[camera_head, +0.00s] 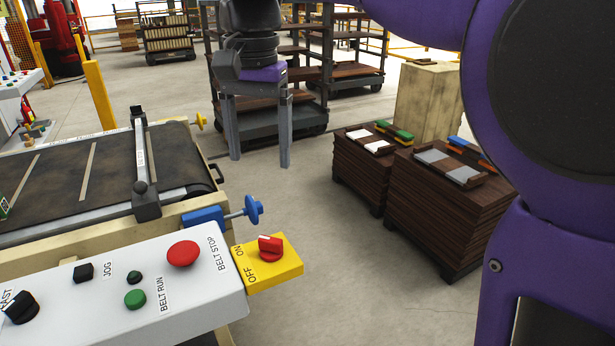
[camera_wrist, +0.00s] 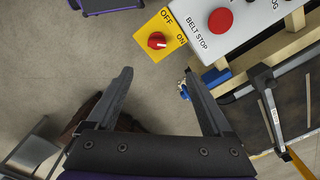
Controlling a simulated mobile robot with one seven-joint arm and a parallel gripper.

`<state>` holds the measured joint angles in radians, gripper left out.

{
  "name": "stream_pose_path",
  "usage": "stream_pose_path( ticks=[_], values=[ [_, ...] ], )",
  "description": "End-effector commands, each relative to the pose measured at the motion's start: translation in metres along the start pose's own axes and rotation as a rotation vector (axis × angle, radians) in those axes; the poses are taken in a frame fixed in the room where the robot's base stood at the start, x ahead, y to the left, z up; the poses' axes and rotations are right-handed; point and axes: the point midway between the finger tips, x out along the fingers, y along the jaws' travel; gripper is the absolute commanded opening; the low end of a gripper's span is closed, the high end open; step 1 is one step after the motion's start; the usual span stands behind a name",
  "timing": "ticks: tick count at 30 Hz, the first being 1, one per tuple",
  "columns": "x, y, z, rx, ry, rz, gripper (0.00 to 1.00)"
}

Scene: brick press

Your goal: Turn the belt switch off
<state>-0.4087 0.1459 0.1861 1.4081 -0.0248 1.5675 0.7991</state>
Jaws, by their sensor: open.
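The belt switch (camera_head: 270,247) is a red rotary knob on a yellow plate (camera_head: 287,276) marked ON and OFF, at the right end of the grey control panel (camera_head: 205,292). A pale mark on the knob seems to face the ON side. In the wrist view the knob (camera_wrist: 157,42) shows in full beyond the fingertips, left of the panel. My gripper (camera_head: 260,162) is open and empty, pointing down. It is apart from the switch, above and beyond it in the head view. In the wrist view, the gap between the fingertips (camera_wrist: 158,75) lies just below the knob.
A red BELT STOP button (camera_head: 183,253) sits beside the switch, with a green BELT RUN button (camera_head: 135,299) and black knobs further left. A blue hand-screw (camera_head: 253,210) sticks out behind the switch. Brick stacks (camera_head: 440,215) stand right; open floor lies between.

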Motion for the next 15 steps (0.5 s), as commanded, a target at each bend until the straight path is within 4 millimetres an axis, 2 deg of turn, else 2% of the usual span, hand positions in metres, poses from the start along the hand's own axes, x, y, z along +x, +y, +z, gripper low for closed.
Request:
stream_pose_path(
  ticks=[5,8,15],
  values=[
    [0.007,0.002,0.005,0.029,-0.016,0.021,0.85],
    [0.02,0.003,0.005,0.03,-0.016,0.021,0.85],
    [0.071,0.004,0.006,0.029,-0.017,0.021,0.85]
  ],
)
